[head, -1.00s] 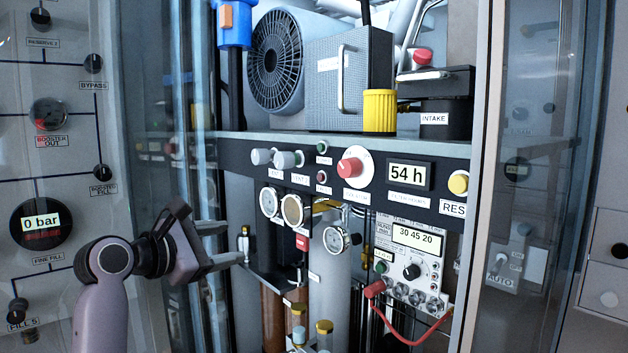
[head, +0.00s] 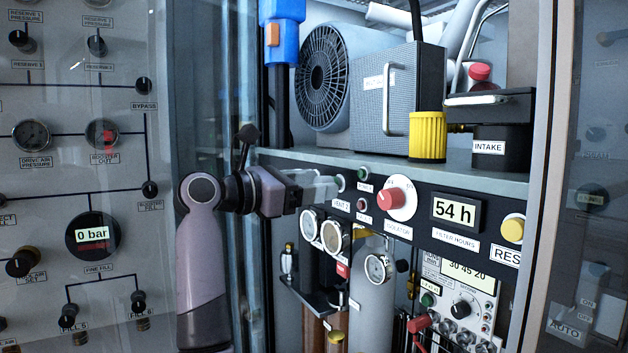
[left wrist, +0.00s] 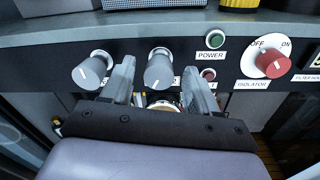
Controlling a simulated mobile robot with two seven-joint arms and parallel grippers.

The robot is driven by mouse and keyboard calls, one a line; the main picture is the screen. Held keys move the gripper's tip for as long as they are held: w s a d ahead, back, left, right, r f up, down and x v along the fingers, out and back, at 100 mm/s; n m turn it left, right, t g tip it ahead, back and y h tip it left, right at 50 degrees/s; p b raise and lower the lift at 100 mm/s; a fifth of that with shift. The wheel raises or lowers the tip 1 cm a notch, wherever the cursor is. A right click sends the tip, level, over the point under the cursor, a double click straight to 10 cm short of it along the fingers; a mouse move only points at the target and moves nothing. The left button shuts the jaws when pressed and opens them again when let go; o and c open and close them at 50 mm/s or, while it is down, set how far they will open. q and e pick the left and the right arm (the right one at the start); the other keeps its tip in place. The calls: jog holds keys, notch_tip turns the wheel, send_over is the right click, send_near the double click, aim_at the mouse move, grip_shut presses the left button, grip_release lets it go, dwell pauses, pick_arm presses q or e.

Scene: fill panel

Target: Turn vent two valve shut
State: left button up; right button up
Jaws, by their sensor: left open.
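The vent two valve is a grey knob (left wrist: 160,70) with a white pointer line, on the dark panel in the left wrist view. A second grey knob (left wrist: 93,71) sits to its left. My left gripper (left wrist: 160,80) is open, with one finger on each side of the vent two knob; I cannot tell whether they touch it. In the head view my left gripper (head: 325,188) reaches the panel from the left, and its fingers hide most of the grey knobs. A vent two label (head: 341,205) shows just below the fingers. My right gripper is not in view.
Right of the knob are a green power button (left wrist: 210,42), a red button (left wrist: 208,75) and a red isolator knob (left wrist: 271,64). A shelf edge (head: 400,170) runs above the panel. Gauges (head: 332,237) hang below. A glass door edge (head: 252,90) stands left.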

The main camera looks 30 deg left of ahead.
pick_arm(q)
jog(key=shift+w+d, duration=0.1)
jog(key=shift+w, duration=0.05)
jog(key=c, duration=1)
jog(key=shift+c, duration=0.2)
